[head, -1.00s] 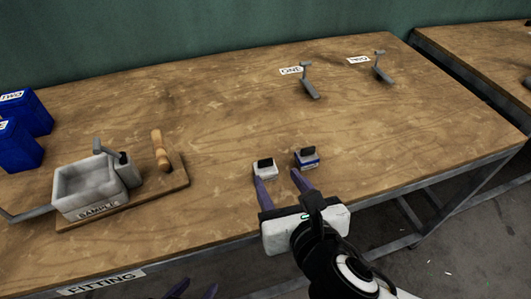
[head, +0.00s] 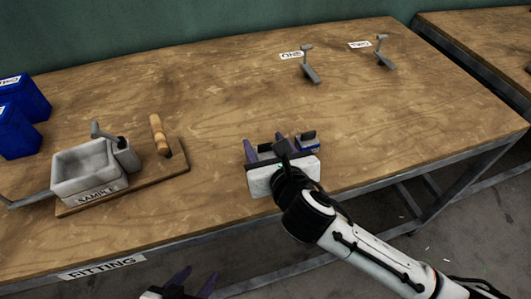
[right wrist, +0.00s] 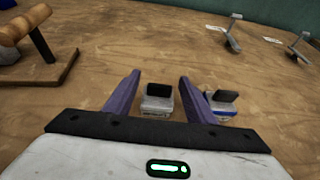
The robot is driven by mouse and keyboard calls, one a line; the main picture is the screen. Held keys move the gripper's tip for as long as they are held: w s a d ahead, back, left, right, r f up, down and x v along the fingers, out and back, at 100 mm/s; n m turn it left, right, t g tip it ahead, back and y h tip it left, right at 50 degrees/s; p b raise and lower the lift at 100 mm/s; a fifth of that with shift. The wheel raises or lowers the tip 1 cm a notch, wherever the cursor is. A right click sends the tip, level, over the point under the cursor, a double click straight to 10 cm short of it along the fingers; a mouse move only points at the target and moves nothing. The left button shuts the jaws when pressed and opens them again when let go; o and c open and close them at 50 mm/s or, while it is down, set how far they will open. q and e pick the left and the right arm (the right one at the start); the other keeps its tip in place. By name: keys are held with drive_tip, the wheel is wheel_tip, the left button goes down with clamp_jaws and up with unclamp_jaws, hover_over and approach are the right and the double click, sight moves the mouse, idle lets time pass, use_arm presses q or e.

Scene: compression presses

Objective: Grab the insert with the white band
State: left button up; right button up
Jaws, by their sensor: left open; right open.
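The insert with the white band (right wrist: 158,102) is a small grey block with a black top. In the right wrist view it sits on the table between the two purple fingers of my open right gripper (right wrist: 160,77); contact is not clear. In the head view, my right gripper (head: 265,141) hides most of it. A similar insert with a blue band (head: 310,147) stands just to its right, outside the fingers, and also shows in the right wrist view (right wrist: 222,107). My left gripper (head: 198,282) is open and empty, low in front of the table.
A grey sample box (head: 85,172) and a wooden-handled lever (head: 159,135) are on a board at the left. Blue bins (head: 20,120) stand at the far left. Grey levers labelled ONE (head: 309,66) and TWO (head: 382,54) are at the back.

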drive_tip(key=c, duration=1)
drive_tip(key=shift+r, duration=0.1)
